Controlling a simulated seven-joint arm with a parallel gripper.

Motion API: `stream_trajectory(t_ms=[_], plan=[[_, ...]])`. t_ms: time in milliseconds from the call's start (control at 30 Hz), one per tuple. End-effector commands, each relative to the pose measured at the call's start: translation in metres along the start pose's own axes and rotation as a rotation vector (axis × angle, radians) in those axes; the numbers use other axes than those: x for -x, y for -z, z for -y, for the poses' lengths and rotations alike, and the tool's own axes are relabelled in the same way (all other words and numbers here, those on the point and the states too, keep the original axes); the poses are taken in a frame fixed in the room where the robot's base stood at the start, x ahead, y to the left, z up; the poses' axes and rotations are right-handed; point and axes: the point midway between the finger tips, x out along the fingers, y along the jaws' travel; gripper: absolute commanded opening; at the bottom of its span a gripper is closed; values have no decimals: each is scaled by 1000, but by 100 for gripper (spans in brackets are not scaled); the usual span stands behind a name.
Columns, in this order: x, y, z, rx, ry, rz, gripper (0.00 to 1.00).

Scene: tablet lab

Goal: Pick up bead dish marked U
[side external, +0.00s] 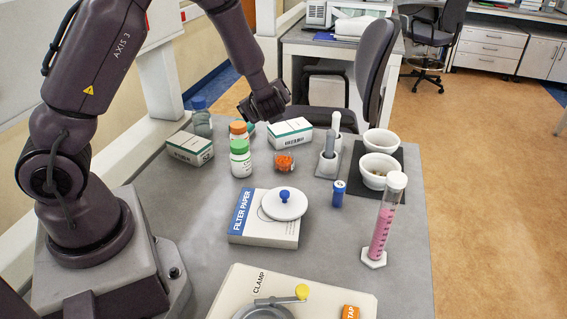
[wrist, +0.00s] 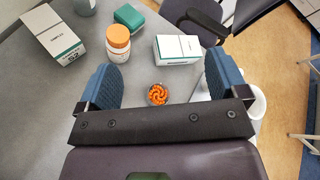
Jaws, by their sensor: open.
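A small clear dish of orange beads (side external: 285,162) stands on the grey bench, just right of the white bottle with the green cap. The fingertips are hard to make out in the side view.
An orange-capped bottle (wrist: 118,42) and white carton (wrist: 177,49) stand close to the dish. A green-capped bottle (side external: 240,158) stands left of it. A filter paper box (side external: 265,232) lies in front.

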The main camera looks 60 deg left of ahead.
Motion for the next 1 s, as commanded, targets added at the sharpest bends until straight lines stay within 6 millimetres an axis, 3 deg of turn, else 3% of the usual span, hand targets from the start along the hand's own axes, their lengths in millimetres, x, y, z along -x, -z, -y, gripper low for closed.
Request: stream_trajectory(t_ms=[33, 100, 300, 467, 1000], plan=[[-13, 22, -1, -127, 50, -2, 92], [-27, 46, -1, -275, 125, -13, 92], [-47, 99, -9, -558, 268, -58, 92], [-54, 118, -16, -628, 303, -74, 92], [-79, 170, -45, -627, 302, -76, 92]])
